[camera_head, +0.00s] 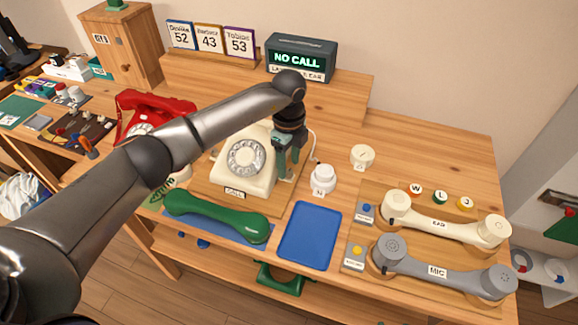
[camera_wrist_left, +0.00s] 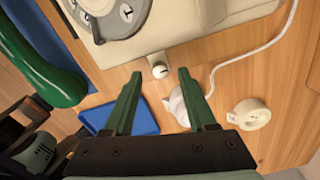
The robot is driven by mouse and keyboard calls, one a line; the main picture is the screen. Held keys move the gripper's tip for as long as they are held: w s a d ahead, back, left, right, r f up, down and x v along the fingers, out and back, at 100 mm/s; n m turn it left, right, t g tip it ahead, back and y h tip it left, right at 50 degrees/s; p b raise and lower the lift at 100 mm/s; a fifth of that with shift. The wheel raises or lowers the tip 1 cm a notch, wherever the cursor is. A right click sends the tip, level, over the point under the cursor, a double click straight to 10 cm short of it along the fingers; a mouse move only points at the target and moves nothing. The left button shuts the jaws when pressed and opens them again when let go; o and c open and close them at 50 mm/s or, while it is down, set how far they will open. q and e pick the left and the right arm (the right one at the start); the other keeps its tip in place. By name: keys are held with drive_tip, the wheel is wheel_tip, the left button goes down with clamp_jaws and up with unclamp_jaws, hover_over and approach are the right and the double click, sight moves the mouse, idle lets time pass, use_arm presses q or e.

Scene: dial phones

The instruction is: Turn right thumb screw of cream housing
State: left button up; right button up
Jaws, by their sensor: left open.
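The cream housing (camera_head: 243,165) with its rotary dial stands on a wooden base left of centre in the head view. In the left wrist view the cream housing (camera_wrist_left: 180,30) fills the top, and a small pale thumb screw (camera_wrist_left: 160,68) sticks out from its side. My left gripper (camera_head: 286,166) is at the housing's right side, fingers downward. In the wrist view my left gripper (camera_wrist_left: 160,76) is open, with the screw between and slightly beyond the fingertips, apparently untouched. The head view hides the screw behind the gripper. My right gripper is not in view.
A green handset (camera_head: 217,215) lies in front of the housing, beside a blue tray (camera_head: 309,235). White knobbed pieces (camera_head: 322,178) and (camera_head: 362,156) stand to the right. A white cord runs near the gripper. A red phone (camera_head: 150,112) is behind my left arm.

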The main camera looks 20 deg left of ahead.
use_arm(q)
drive_tip(key=shift+f, duration=1.05)
clamp_jaws()
